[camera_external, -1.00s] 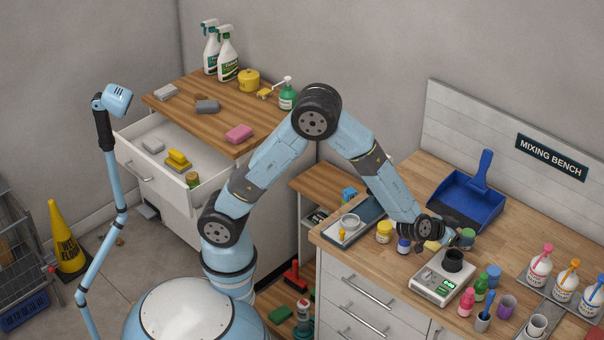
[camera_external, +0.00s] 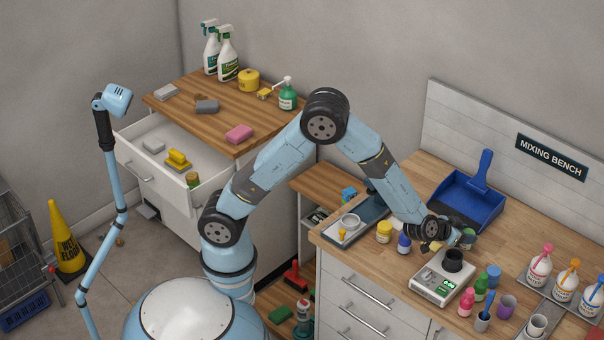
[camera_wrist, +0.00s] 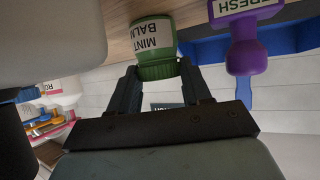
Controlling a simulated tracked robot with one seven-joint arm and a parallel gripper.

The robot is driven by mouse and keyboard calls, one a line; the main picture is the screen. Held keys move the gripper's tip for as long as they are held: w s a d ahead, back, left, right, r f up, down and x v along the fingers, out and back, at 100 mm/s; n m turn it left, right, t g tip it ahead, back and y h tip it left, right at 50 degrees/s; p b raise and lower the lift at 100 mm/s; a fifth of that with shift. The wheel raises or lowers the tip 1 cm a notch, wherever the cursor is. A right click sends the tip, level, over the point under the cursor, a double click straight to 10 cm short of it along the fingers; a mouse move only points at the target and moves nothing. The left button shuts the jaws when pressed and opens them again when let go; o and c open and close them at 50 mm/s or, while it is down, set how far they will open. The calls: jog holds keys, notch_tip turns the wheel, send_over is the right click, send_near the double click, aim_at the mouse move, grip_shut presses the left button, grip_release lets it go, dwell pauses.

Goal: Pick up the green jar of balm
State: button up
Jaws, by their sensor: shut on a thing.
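The green jar of balm (camera_wrist: 153,44) has a ribbed green lid and a white label reading MINT BALM; it shows upside down in the wrist view. My gripper (camera_wrist: 160,70) has one finger on each side of the lid and is shut on it. In the external view my gripper (camera_external: 450,241) is low over the mixing bench, behind the scale. The jar is mostly hidden there by the gripper and the things around it. I cannot tell whether the jar still touches the wood.
A purple bottle (camera_wrist: 243,50) labelled FRESH stands close beside the jar. A scale (camera_external: 436,284) with a black cup (camera_external: 453,259) is just in front. A blue dustpan (camera_external: 468,199) lies behind. Several small bottles, including a pink one (camera_external: 466,302), crowd the right.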

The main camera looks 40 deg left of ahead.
jog(key=shift+c, duration=0.7)
